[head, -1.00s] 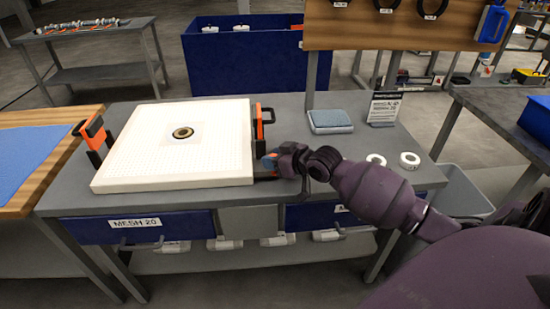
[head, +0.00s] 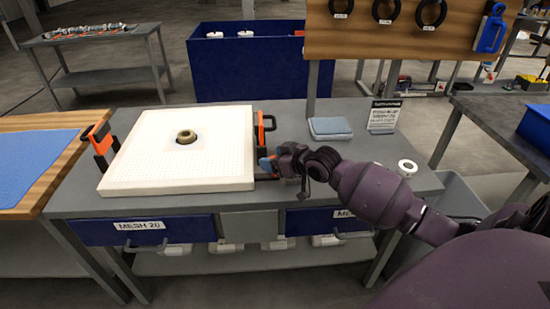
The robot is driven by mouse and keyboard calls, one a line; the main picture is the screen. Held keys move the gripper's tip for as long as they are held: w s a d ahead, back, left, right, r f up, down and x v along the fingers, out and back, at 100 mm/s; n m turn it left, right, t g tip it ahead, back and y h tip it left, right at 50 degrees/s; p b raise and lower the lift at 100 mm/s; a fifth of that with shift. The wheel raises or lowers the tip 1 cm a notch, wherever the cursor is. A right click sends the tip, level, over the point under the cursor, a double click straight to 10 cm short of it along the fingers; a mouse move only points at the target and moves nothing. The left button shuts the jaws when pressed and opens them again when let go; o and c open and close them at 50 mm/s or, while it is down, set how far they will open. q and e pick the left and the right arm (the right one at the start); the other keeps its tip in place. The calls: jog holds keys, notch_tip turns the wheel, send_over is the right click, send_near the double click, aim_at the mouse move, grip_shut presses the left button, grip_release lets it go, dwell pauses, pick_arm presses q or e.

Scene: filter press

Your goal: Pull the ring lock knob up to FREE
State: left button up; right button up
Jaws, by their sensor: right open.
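I cannot make out a ring lock knob or a FREE mark for certain. A white square plate (head: 215,172) lies on the grey bench, with a brass-coloured ring piece (head: 186,136) standing at its middle. A black and orange handle (head: 266,128) stands at the plate's right side, another (head: 100,142) at its left. My right gripper (head: 266,167) is open beside the plate's right edge, low and in front of the right handle. Its blue fingertip shows; what lies between the fingers is hidden. My left gripper is not in view.
A blue-grey sponge-like block (head: 330,128) and a small printed sign (head: 383,116) stand at the bench's back right. A white roll (head: 407,168) lies behind my right arm. Blue drawers (head: 150,230) sit under the bench top. The bench between plate and sponge is clear.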

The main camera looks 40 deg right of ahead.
jog(key=shift+s+d+r, duration=0.1)
jog(key=shift+s+r, duration=0.05)
jog(key=shift+s, duration=0.3)
jog(key=p+v, duration=0.1)
jog(key=v, duration=0.8)
jog(key=shift+s+r+p, duration=0.25)
jog(key=shift+s+p, duration=0.1)
jog(key=shift+p, duration=0.05)
jog(key=shift+d, duration=0.15)
jog(key=s+a+f+g+h, duration=0.1)
jog(key=s+a+f, duration=0.5)
jog(key=s+f, duration=0.4)
jog(key=s+a+f+m+g+h, duration=0.1)
jog(key=s+a+f+h, duration=0.1)
jog(key=s+a+f, duration=0.5)
jog(key=s+f, duration=0.3)
jog(key=shift+s+m, duration=0.3)
